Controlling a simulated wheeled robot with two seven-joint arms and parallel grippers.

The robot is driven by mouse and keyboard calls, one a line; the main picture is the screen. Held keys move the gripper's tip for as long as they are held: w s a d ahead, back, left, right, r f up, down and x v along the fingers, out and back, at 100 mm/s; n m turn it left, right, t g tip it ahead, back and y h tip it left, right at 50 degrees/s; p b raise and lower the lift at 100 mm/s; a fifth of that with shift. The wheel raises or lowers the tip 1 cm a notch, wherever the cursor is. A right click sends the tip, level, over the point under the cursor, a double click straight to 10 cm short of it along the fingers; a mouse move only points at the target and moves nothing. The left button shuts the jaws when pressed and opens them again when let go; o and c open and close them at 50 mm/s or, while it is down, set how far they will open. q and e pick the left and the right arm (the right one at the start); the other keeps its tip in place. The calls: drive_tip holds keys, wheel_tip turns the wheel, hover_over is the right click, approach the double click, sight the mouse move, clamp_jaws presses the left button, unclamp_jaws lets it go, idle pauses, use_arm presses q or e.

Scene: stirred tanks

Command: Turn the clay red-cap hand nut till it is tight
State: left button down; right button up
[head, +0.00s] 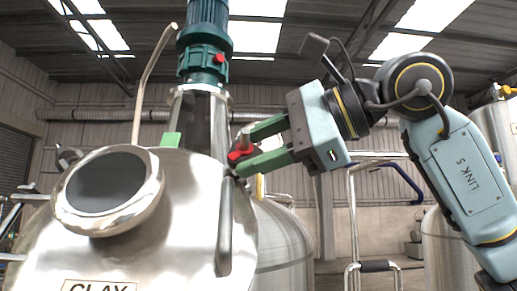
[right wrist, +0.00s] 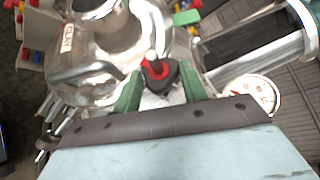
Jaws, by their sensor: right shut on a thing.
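The steel tank marked CLAY (head: 105,225) fills the lower left of the head view. Its red-cap hand nut (head: 238,153) is at the right edge of the tank top, partly hidden by my fingers. My right gripper (head: 245,148) comes in from the right with its green fingers shut on the nut. In the right wrist view the hand nut (right wrist: 158,70) shows as a dark knob with a red cap and a metal stud end, between the green fingers. I cannot tell from the picture how tight it is. My left gripper is not in view.
A round open-looking manway (head: 105,185) and a teal motor (head: 203,45) on a steel column stand on the tank. A small green block (head: 170,139) sits near the column. A bent pipe (head: 150,75) rises behind. Other tanks and rails stand to the right.

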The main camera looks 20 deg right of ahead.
drive_tip(key=o, duration=1)
drive_tip(key=v, duration=1.3)
drive_tip(key=shift+s+d, duration=0.2)
